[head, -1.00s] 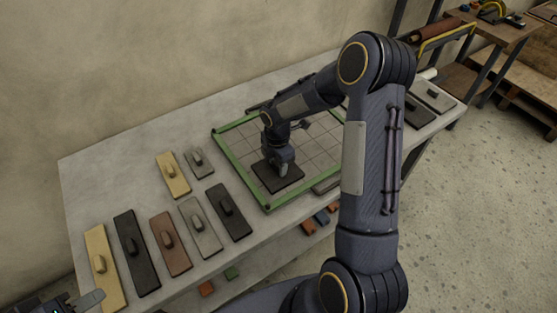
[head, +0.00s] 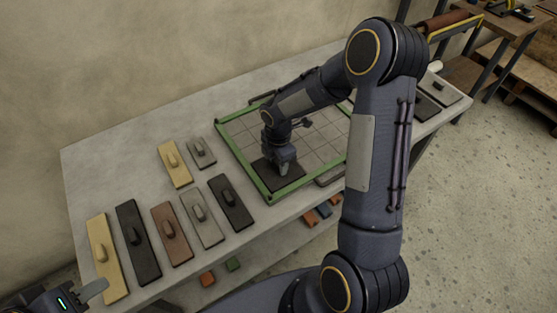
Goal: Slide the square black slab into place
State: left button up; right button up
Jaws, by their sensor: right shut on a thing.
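The square black slab (head: 264,173) lies flat on the gridded board, inside the green frame (head: 243,168) near its left and near corner. Its left edge is close to the left green rail; I cannot tell whether they touch. My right gripper (head: 283,168) points down over the slab and is shut, apparently on its handle, which the fingers hide. My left gripper (head: 94,291) shows only partly at the lower left, above the table's near end; its jaw opening is unclear.
Several handled slabs in tan (head: 106,265), black (head: 137,250), brown (head: 171,243) and grey (head: 203,226) lie on the table left of the frame. More slabs (head: 438,88) lie at the far right. Coloured blocks (head: 311,216) sit below the table edge.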

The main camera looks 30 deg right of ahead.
jog(key=shift+a, duration=0.1)
jog(key=o, duration=1.3)
notch_tip(320, 180, up, 8)
jog(key=shift+f, duration=0.1)
jog(key=shift+s, duration=0.1)
